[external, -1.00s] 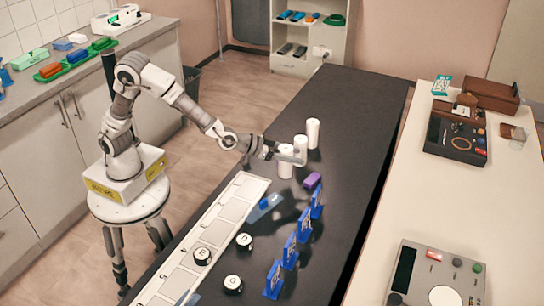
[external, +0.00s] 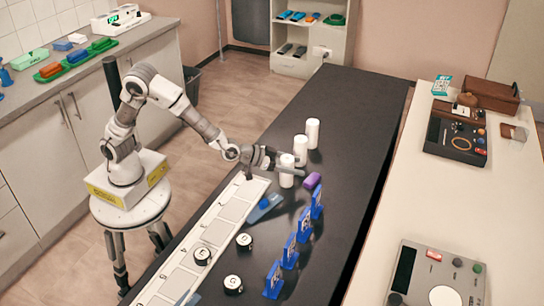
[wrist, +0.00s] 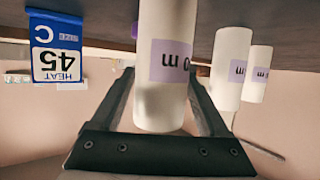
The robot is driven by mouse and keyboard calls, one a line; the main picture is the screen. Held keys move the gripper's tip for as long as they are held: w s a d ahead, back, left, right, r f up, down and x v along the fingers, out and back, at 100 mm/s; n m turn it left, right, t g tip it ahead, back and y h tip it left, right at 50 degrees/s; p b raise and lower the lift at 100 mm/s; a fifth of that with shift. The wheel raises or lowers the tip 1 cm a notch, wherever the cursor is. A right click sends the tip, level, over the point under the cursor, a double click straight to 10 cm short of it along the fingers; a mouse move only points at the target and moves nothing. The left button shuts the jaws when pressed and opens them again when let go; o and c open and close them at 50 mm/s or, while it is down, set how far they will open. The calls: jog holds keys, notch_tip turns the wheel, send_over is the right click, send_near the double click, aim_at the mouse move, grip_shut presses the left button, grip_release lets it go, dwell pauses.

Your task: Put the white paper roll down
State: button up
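Three white paper rolls show. The nearest roll (external: 287,181) stands upright between the fingers of my gripper (external: 296,171). In the wrist view this roll (wrist: 163,100), with a lilac label, lies between the two fingers (wrist: 163,76), which meet its sides at their tips. My gripper appears shut on it. Its lower end is at or very near the dark bench top (external: 345,110); whether it touches cannot be told. The other rolls, the middle one (external: 300,149) and the far one (external: 312,132), stand free beyond it.
A purple block (external: 312,181) lies just right of the held roll. Blue card stands (external: 304,224) line the bench nearer the camera; one reads HEAT 45 C in the wrist view (wrist: 57,50). The bench beyond the rolls is clear.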

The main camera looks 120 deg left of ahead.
jog(key=shift+o, duration=0.4)
jog(key=shift+r, duration=0.3)
jog(key=s+d+r+m+h+p, duration=0.1)
jog(key=s+d+r+m+h, duration=0.2)
jog(key=s+d, duration=0.35)
jog(key=s+d+r+g+h+p, duration=0.1)
jog(key=s+d+r+h+p, duration=0.15)
jog(key=s+d+r, duration=0.35)
jog(key=s+d+r+m+h, duration=0.2)
jog(key=s+d+r+h, duration=0.1)
jog(key=s+d, duration=0.45)
jog(key=s+m+g+y, duration=0.1)
jog(key=s+g, duration=0.3)
jog(key=s, duration=1.4)
jog(key=shift+a+f+m+g, duration=0.3)
jog(key=shift+f+m, duration=0.05)
jog(key=shift+m, duration=0.05)
